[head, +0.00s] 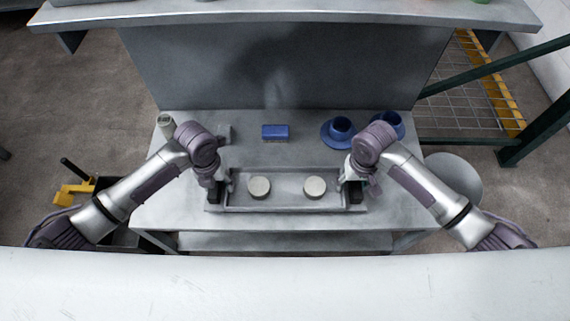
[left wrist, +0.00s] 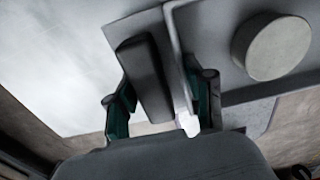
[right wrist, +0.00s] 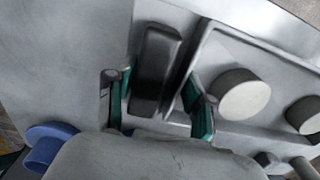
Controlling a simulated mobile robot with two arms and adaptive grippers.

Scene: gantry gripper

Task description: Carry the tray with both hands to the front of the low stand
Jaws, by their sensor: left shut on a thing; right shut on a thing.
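The grey metal tray (head: 287,207) lies level over the front of the steel table and carries two round pale discs, a left one (head: 259,187) and a right one (head: 314,187). My left gripper (head: 219,190) is shut on the tray's left black handle, which also shows between its fingers in the left wrist view (left wrist: 146,78). My right gripper (head: 351,190) is shut on the tray's right black handle, seen in the right wrist view (right wrist: 155,70). I cannot tell whether the tray touches the table. I cannot tell which surface is the low stand.
On the steel table (head: 170,208), a blue block (head: 275,132) sits behind the tray. A shelf (head: 290,12) overhangs the back.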

